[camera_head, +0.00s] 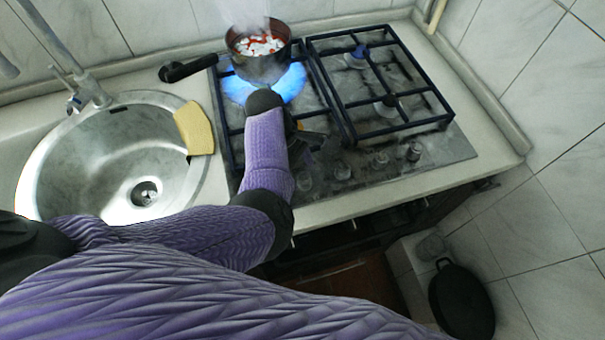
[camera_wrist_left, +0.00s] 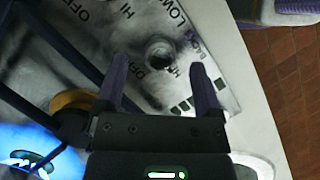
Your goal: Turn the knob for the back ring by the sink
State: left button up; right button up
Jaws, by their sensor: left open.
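My left gripper (camera_head: 312,142) reaches over the left part of the hob's front knob panel. In the left wrist view its two fingers (camera_wrist_left: 159,66) are open and apart. A grey round knob (camera_wrist_left: 160,51) shows just beyond and between the fingertips, with OFF, HI and LOW lettering around it. I cannot tell whether the fingers touch it. Other knobs (camera_head: 380,160) stand along the panel to the right. The back ring on the sink side burns with a blue flame (camera_head: 291,82) under a steaming pot (camera_head: 259,62). My right gripper is not in view.
The sink (camera_head: 52,160) is on the left, with a yellow sponge (camera_head: 194,128) on its edge. The pot's black handle (camera_head: 190,68) points left. Dark grates (camera_head: 322,82) cover the hob. A black pan (camera_head: 462,300) is low at the right.

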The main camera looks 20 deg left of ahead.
pick_arm(q)
jog(key=shift+x, duration=1.1)
grip_shut()
